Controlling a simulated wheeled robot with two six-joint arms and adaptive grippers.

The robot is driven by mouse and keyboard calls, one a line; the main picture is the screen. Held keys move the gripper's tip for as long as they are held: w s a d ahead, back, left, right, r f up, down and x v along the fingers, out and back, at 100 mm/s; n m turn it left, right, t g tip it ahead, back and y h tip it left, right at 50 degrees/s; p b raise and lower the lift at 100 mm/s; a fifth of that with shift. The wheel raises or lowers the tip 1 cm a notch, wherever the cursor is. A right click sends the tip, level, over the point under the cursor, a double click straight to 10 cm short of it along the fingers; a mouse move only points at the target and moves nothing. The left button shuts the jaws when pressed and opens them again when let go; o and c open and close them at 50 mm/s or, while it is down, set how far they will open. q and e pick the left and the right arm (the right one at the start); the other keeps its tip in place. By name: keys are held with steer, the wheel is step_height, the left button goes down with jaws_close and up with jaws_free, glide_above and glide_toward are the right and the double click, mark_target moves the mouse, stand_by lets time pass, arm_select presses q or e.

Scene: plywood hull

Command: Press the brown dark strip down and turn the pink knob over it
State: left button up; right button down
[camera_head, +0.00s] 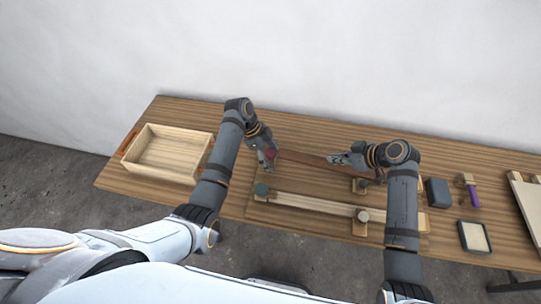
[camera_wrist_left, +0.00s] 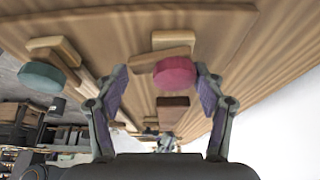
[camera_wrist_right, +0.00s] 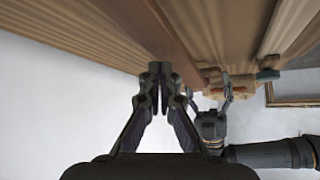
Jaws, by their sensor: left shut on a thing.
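The pink knob (camera_head: 270,154) sits on a small wooden turn piece at the left end of the brown dark strip (camera_head: 303,157). My left gripper (camera_head: 266,160) is at the knob. In the left wrist view the pink knob (camera_wrist_left: 175,74) lies between its fingers, and it is shut on the knob. My right gripper (camera_head: 334,158) is over the strip, right of its visible middle. In the right wrist view its fingertips (camera_wrist_right: 160,72) are together at the brown strip (camera_wrist_right: 172,38); contact is not clear. The strip's right part is partly hidden by my right arm.
An open wooden box (camera_head: 205,160) stands left. A dark block (camera_head: 437,192), a purple-handled brush (camera_head: 472,194) and a framed pad (camera_head: 474,237) lie right.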

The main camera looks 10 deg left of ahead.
arm_select(q)
steer(key=shift+c, duration=1)
arm_select(e)
steer(key=shift+f, duration=0.15)
